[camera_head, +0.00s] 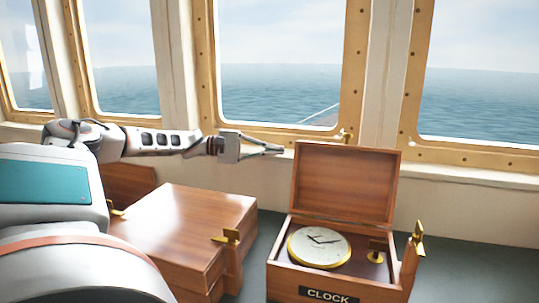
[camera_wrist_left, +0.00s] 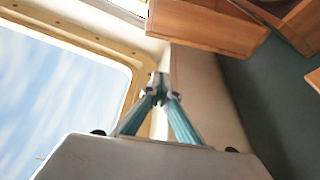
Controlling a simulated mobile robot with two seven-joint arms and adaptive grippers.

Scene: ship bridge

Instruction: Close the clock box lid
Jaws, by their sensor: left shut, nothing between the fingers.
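The clock box (camera_head: 337,268) is a wooden box labelled CLOCK, right of centre in the head view. Its lid (camera_head: 345,182) stands open, raised at the back and nearly upright. A round white clock (camera_head: 319,247) lies inside, with a brass fitting beside it. My left gripper (camera_head: 281,149) is shut and empty, at the height of the lid's top edge and just left of it. In the left wrist view, the gripper's fingertips (camera_wrist_left: 159,82) meet, and a wooden surface, probably the lid (camera_wrist_left: 215,28), shows beyond them. The right gripper is in neither view.
A second wooden box (camera_head: 183,225) with a closed lid and a brass latch stands to the left, below my left arm. Window frames (camera_head: 280,133) and a white wall are behind. Dark green surface (camera_head: 257,250) lies bare between the boxes.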

